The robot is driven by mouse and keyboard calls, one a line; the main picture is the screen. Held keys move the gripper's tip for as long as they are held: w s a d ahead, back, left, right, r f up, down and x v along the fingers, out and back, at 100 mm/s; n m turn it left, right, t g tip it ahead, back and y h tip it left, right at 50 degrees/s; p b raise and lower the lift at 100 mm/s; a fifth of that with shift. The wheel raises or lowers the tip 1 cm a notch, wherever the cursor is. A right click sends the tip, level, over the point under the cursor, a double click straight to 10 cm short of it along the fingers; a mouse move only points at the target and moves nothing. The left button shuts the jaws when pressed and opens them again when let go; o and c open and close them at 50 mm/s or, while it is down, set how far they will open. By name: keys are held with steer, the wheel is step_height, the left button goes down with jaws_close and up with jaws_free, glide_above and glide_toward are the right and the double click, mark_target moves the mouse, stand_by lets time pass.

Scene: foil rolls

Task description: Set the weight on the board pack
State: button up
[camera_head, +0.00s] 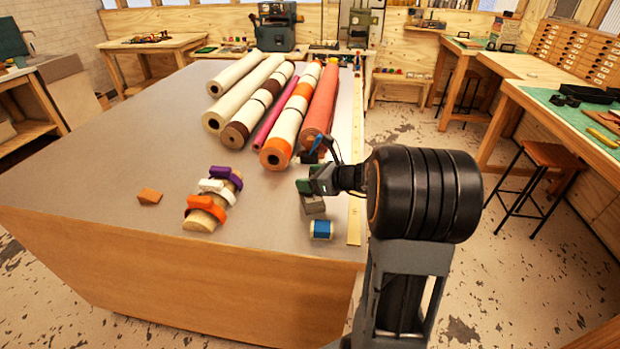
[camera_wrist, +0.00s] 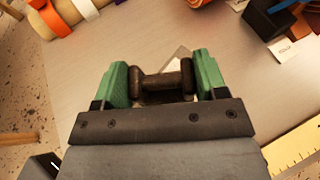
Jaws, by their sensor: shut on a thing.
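My gripper (camera_wrist: 160,82) is shut on the weight, with its green fingers on either side. The weight (camera_wrist: 162,84) shows in the wrist view as a dark brown, spool-shaped handle between the fingers. In the head view my gripper (camera_head: 306,186) is over the right part of the big grey table. A grey block (camera_head: 313,205) shows just below the fingers; I cannot tell whether it is the weight's body. A small pale patch (camera_wrist: 180,54) shows just beyond the handle in the wrist view. I cannot clearly identify the board pack; my gripper hides part of this area.
Several long rolls (camera_head: 297,115) lie at the table's back. A wooden piece with purple, white and orange straps (camera_head: 212,200) and an orange wedge (camera_head: 149,195) lie left. A blue spool (camera_head: 321,230) stands near the front. A yellow ruler (camera_head: 354,215) runs along the right edge.

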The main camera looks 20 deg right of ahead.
steer(key=shift+f, duration=0.15)
steer(key=o, duration=1.3)
